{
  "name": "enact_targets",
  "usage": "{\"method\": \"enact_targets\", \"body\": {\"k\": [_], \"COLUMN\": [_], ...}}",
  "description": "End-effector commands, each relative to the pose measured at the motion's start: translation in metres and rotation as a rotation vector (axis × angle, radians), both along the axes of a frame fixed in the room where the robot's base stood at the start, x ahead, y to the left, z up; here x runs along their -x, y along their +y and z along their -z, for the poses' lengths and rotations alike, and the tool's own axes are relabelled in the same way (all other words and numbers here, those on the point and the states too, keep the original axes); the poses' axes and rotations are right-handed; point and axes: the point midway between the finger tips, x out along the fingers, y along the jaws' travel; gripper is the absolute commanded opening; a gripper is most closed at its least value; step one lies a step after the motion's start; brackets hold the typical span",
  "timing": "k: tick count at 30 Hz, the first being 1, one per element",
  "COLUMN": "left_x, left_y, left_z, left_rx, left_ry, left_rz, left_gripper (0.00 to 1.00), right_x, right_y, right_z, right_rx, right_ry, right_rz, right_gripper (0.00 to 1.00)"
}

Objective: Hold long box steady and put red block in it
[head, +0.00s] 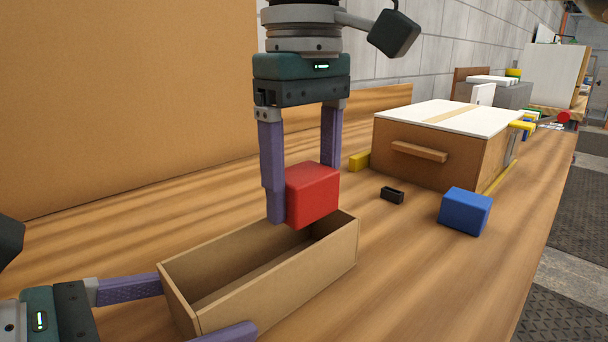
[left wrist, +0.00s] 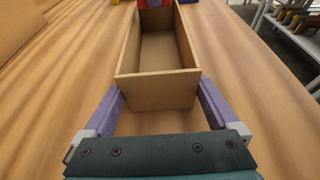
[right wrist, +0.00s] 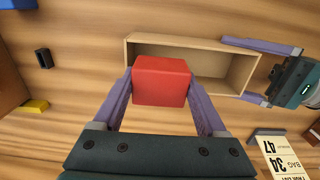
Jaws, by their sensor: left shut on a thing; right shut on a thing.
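The long box (head: 300,285) is an open wooden box on the table; it also shows in the left wrist view (left wrist: 158,92) and the right wrist view (right wrist: 235,67). My left gripper (head: 208,310) is shut on the near end of the long box, a finger on each side. The red block (head: 312,195) is held by my right gripper (head: 303,200), over the far end of the box opening. In the right wrist view the red block (right wrist: 161,82) sits between the purple fingers. Part of the box interior is hidden behind the block.
A blue block (head: 465,211) and a small black part (head: 392,195) lie to the right of the box. A larger wooden case (head: 425,160) with a white top and a yellow block (head: 359,161) stand behind. The table between the box and blue block is clear.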

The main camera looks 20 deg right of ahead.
Motion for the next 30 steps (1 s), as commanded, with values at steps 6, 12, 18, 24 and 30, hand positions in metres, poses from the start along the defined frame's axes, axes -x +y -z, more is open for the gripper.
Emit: {"method": "enact_targets", "body": {"k": [6,12,18,24,30], "left_x": [0.0002,0.0002,0.0002,0.0002,0.0002], "left_y": [0.0001,0.0001,0.0001,0.0001,0.0001], "left_z": [0.0005,0.0005,0.0005,0.0005,0.0005], "left_rx": [-0.001,-0.001,-0.001,-0.001,-0.001], "left_ry": [0.001,0.001,0.001,0.001,0.001], "left_rz": [0.001,0.001,0.001,0.001,0.001], "left_gripper": [0.58,0.58,0.58,0.58,0.58], "right_x": [-0.0002,0.0000,0.0001,0.0000,0.0000], "right_y": [0.0002,0.0001,0.0000,0.0000,0.0001], "right_z": [-0.0004,0.0016,0.0052,0.0057,0.0056], "right_rx": [0.000,0.000,0.001,0.000,0.000], "right_ry": [-0.001,0.000,0.000,0.000,0.000], "right_rz": [0.001,0.001,0.001,0.001,0.001], "right_gripper": [0.14,0.14,0.14,0.14,0.93]}}
